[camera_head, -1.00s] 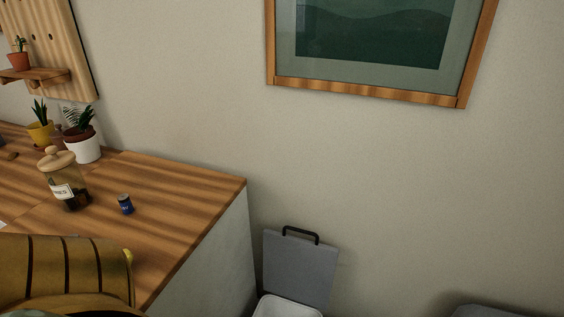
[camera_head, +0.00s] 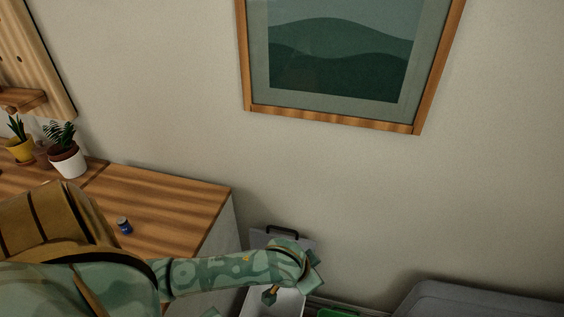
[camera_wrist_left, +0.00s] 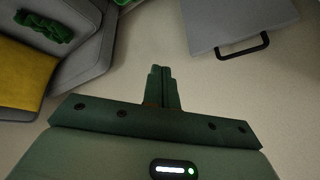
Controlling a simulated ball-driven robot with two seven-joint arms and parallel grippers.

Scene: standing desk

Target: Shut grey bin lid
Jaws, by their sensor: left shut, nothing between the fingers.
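The grey bin lid (camera_head: 259,241) stands raised near the wall, with a black handle (camera_head: 283,231) along its top edge. The pale bin (camera_head: 285,303) is open below it, cut off by the picture's bottom edge. My left arm reaches across from the left, and its hand end covers much of the lid's lower part. In the left wrist view, my left gripper (camera_wrist_left: 160,72) is shut and empty. The lid (camera_wrist_left: 235,18) and its handle (camera_wrist_left: 243,48) are to its upper right there, apart from the fingers. My right gripper is out of view.
A wooden desk (camera_head: 190,205) stands left of the bin, with a small blue can (camera_head: 124,225) and potted plants. A grey object (camera_head: 460,298) lies at lower right. The left wrist view shows grey and yellow items (camera_wrist_left: 22,75) at left.

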